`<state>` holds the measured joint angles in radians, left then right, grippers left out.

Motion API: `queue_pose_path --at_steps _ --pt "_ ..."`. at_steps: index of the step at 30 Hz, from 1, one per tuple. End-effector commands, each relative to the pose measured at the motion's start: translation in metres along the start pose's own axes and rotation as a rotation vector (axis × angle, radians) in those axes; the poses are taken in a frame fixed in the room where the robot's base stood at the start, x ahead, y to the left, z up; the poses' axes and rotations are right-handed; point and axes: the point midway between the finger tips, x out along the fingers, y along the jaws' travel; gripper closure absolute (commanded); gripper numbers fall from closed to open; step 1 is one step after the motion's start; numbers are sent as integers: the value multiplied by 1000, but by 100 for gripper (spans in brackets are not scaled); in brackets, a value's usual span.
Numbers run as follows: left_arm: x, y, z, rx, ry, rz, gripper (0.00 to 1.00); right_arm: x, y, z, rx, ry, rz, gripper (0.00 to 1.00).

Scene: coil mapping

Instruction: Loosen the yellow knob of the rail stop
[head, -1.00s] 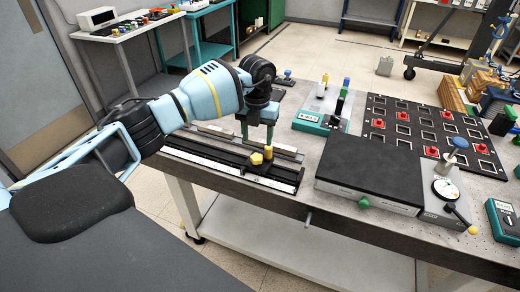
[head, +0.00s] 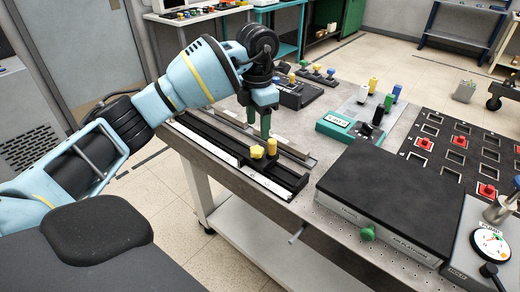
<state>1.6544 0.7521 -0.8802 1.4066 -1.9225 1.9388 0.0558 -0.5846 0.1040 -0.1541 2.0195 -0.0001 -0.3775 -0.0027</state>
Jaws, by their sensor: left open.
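The yellow knob (head: 257,152) sits on the black rail stop, near the front end of the black rail (head: 215,143) at the table's left edge. A smaller yellow post (head: 272,146) stands just right of it. My left gripper (head: 265,132) points down above the rail, just behind the knob and apart from it in the picture. Its green fingers are partly overlapped and show no object between them; it is open. My right gripper is not in view.
A black-topped box (head: 378,185) with a green knob stands right of the rail. A teal device (head: 350,126) and a dark panel with red pieces (head: 455,150) lie behind. A dial gauge (head: 490,242) is at the right edge.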

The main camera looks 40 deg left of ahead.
Motion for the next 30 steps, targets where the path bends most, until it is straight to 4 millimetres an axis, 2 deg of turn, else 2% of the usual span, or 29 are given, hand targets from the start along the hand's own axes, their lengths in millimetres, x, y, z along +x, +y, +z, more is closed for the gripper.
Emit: queue_pose_path --at_steps 11,24,30 --pt "2 0 -1 22 -2 3 45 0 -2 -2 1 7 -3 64" --pt "61 0 -1 21 -1 3 45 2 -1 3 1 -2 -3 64" --pt "74 0 -1 21 -3 3 45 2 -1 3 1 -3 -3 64"
